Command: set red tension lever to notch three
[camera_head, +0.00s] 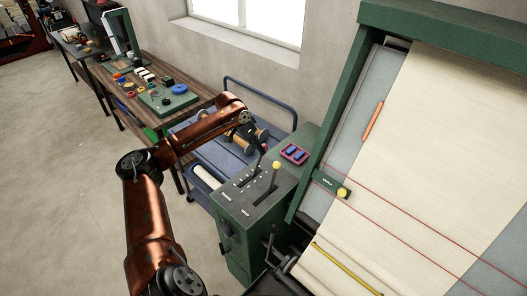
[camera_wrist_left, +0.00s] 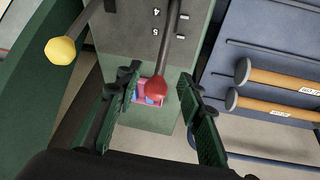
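The red tension lever has a round red knob (camera_wrist_left: 158,91) on a dark rod, seen in the left wrist view. My left gripper (camera_wrist_left: 160,100) is open, with the knob between its two fingers and a gap on both sides. In the head view my left gripper (camera_head: 258,143) is over the green control box (camera_head: 233,213), and the red knob is hidden or too small to tell. The wrist view shows notch marks 4 and 5 on the grey panel (camera_wrist_left: 130,25) beside the rod. My right gripper is not in view.
A yellow-knobbed lever (camera_head: 276,166) stands close beside the red one. A pink tray with blue pieces (camera_head: 294,153) lies behind on the box. The large green-framed cloth machine (camera_head: 335,115) stands right.

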